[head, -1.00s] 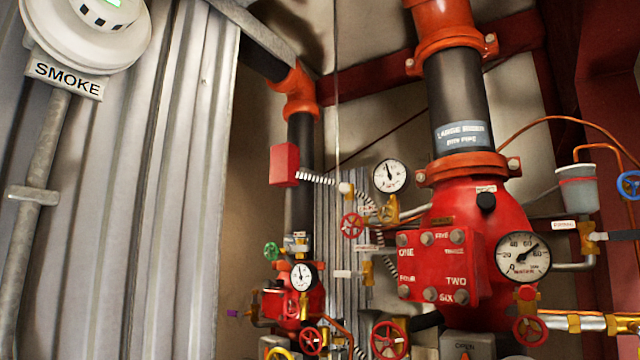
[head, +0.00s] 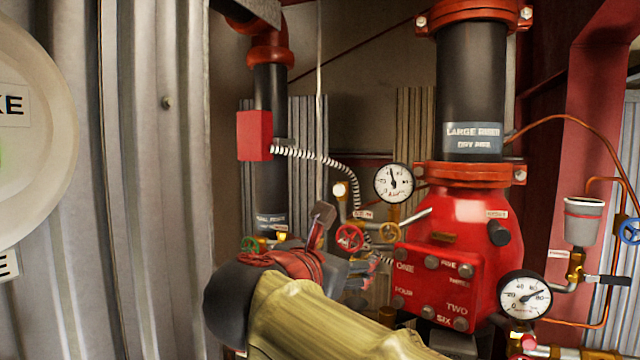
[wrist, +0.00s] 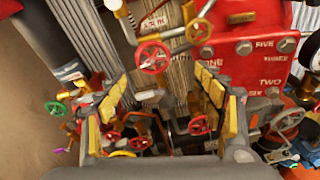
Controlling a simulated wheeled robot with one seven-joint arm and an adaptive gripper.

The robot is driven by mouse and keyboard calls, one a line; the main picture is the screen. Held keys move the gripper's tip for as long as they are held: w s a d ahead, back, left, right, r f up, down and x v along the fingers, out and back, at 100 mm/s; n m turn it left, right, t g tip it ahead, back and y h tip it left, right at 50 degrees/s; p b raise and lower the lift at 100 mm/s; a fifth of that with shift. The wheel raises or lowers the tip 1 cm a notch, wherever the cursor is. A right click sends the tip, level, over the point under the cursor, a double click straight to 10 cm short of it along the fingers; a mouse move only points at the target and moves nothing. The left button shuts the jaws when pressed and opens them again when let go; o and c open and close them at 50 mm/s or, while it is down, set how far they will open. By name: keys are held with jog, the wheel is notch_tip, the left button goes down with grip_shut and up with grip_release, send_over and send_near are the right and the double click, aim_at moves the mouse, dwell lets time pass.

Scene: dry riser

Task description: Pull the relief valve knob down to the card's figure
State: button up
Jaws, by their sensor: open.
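My gripper (wrist: 168,112) is open and empty in the wrist view, its yellow-padded fingers spread on both sides of brass and red fittings farther off. In the head view my gripper (head: 345,250) is in front of the piping left of the red valve body (head: 470,210). I cannot tell for sure which part is the relief valve knob. A black knob (head: 498,233) with a small label above it is on the valve body's right shoulder, apart from my gripper. I see no card with a readable figure.
A red handwheel (head: 350,238) and a gauge (head: 394,183) are close to my gripper; the handwheel also shows in the wrist view (wrist: 152,57). A second gauge (head: 524,297) is lower right. A ribbed hose (head: 325,162) crosses above. Corrugated sheeting (head: 110,180) closes the left side.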

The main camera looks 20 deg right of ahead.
aim_at(338, 191)
jog(key=w+a+r+n+t+h+p, duration=0.1)
jog(key=w+a+r+n+t+p, duration=0.15)
jog(key=r, duration=0.75)
jog(key=shift+n+g, duration=0.25)
jog(key=shift+g, duration=0.1)
jog(key=shift+f+p+x, duration=0.15)
jog(key=shift+p+x, duration=0.1)
jog(key=shift+x, duration=1.95)
jog(key=shift+f+p+x, duration=0.1)
jog(key=shift+p+x, duration=0.15)
jog(key=shift+x, duration=1.9)
jog(key=shift+c, duration=0.8)
grip_shut()
